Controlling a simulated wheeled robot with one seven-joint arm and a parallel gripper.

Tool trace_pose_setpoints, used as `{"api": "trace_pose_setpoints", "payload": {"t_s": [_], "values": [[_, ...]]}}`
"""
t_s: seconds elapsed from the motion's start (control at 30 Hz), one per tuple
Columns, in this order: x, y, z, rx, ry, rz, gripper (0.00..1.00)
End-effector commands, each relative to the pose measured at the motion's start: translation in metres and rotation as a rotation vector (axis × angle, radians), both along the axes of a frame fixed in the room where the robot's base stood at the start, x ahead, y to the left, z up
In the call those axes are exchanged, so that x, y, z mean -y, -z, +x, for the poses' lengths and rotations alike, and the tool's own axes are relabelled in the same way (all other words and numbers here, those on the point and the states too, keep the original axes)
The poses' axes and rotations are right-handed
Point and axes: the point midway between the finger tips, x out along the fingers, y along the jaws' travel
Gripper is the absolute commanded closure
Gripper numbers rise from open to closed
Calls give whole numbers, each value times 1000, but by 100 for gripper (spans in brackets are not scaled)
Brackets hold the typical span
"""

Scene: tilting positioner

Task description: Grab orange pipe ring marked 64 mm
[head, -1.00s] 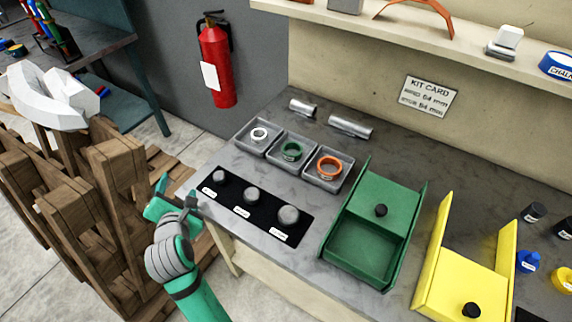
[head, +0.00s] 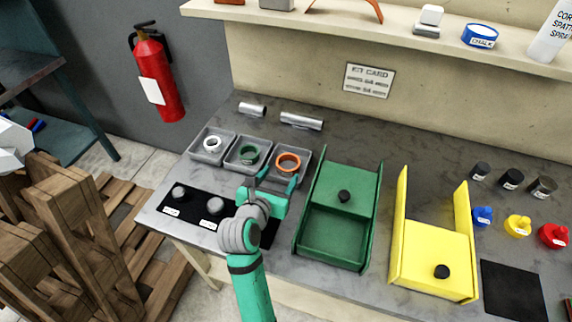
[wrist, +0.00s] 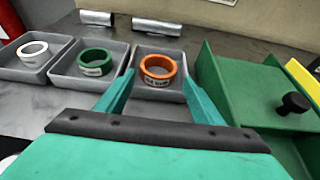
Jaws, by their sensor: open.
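The orange pipe ring (head: 288,162) lies flat in the rightmost of three grey trays. In the wrist view the orange ring (wrist: 158,71) carries a small white label on its near side, too small to read. My gripper (head: 280,182) is at the near side of that tray. In the wrist view my gripper (wrist: 157,90) is open and empty, its two teal fingers spread to either side of the ring's near side. The ring appears a little beyond the fingertips.
A green ring (head: 249,155) and a white ring (head: 212,144) sit in the neighbouring trays. A green sloped box (head: 338,205) with a black knob stands close on the right, beside a yellow one (head: 432,255). Metal tubes (head: 301,121) lie behind.

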Motion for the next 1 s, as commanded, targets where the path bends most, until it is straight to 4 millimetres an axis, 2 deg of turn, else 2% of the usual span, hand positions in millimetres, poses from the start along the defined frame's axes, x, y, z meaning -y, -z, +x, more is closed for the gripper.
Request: {"api": "trace_pose_setpoints", "payload": {"t_s": [0.13, 0.37, 0.7, 1.0], "values": [[6, 7, 18, 0, 2, 1, 39], [9, 13, 31, 1, 0, 2, 39], [20, 27, 69, 0, -1, 4, 39], [21, 29, 73, 0, -2, 3, 39]]}}
